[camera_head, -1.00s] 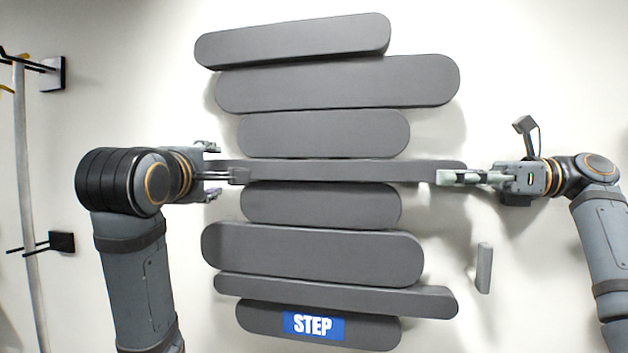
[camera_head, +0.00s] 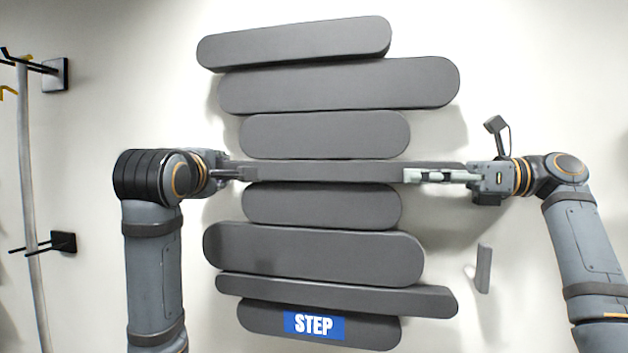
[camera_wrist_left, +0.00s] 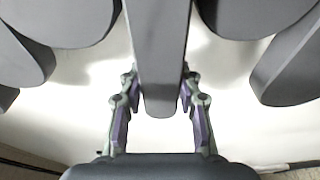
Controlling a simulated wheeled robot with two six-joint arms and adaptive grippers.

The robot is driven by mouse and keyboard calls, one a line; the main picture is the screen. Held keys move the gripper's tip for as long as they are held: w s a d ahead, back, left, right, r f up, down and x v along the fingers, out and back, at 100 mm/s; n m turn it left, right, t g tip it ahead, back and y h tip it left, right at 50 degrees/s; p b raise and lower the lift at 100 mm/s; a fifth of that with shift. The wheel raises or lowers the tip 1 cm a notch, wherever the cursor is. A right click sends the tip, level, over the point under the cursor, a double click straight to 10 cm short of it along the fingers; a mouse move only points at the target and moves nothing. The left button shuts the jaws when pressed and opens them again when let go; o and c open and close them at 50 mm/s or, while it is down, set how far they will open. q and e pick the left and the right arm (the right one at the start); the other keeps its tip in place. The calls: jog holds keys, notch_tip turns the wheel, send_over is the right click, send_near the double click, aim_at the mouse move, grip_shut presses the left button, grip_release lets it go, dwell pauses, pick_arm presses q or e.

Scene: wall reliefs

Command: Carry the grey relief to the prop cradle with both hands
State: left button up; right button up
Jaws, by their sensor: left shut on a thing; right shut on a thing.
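The grey relief (camera_head: 312,185) is a stack of long rounded dark grey bars of different lengths, upright against the white wall. A blue STEP label (camera_head: 313,325) is on its lowest bar. My left gripper (camera_head: 238,174) is at the left end of a thin bar near mid-height. In the left wrist view its two fingers (camera_wrist_left: 156,105) are shut on both sides of that bar's end (camera_wrist_left: 160,95). My right gripper (camera_head: 425,176) is shut on the right part of the same bar. The relief's rear is hidden. No prop cradle is recognisable in these views.
A black wall bracket with prongs (camera_head: 52,76) and a lower one (camera_head: 62,242) stick out at the left, beside a long grey pole (camera_head: 30,200). A small grey block (camera_head: 484,268) is on the wall right of the relief. Bare wall lies around it.

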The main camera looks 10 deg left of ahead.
aim_at(408, 143)
pick_arm(q)
grip_shut()
pick_arm(e)
grip_shut()
